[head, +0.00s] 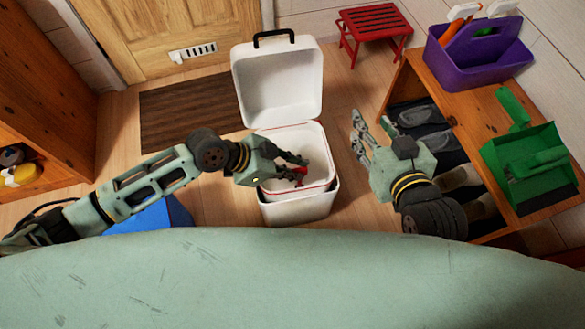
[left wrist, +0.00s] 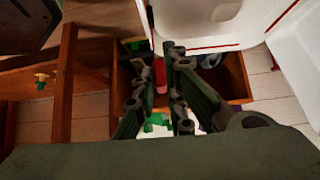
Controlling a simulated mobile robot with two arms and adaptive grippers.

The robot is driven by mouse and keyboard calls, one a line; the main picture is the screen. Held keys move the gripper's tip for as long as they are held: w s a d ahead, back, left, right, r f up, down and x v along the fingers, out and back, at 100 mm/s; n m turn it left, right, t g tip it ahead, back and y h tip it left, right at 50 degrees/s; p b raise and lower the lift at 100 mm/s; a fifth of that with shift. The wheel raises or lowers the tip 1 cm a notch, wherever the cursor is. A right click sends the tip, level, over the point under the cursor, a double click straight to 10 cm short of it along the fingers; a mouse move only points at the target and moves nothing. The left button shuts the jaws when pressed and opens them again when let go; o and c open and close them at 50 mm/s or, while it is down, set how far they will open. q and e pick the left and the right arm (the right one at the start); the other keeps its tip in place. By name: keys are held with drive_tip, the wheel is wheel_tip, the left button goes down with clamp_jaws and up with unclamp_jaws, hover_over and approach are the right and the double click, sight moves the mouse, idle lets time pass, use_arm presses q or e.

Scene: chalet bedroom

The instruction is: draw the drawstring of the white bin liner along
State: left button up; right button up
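The white bin (head: 300,208) stands on the floor with its lid (head: 278,82) up. A white bin liner (head: 318,150) with a red-lined rim sits in it. My left gripper (head: 302,172) is over the bin's opening. A small red piece of the drawstring (head: 299,173) is between its fingertips. In the left wrist view, my left gripper (left wrist: 160,62) has its fingers on either side of the red piece (left wrist: 159,74). I cannot tell whether they grip it. My right gripper (head: 372,135) is open and empty, to the right of the bin.
A wooden shelf unit (head: 455,75) at right holds shoes, with a purple caddy (head: 478,50) and green dustpan (head: 525,155) on top. A red stool (head: 374,30) stands behind. A brown mat (head: 190,115) and blue box (head: 150,215) are left of the bin.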

use_arm(q)
drive_tip(key=o, duration=0.5)
drive_tip(key=shift+c, duration=0.2)
drive_tip(key=shift+r, duration=0.1)
drive_tip(key=v, duration=1.2)
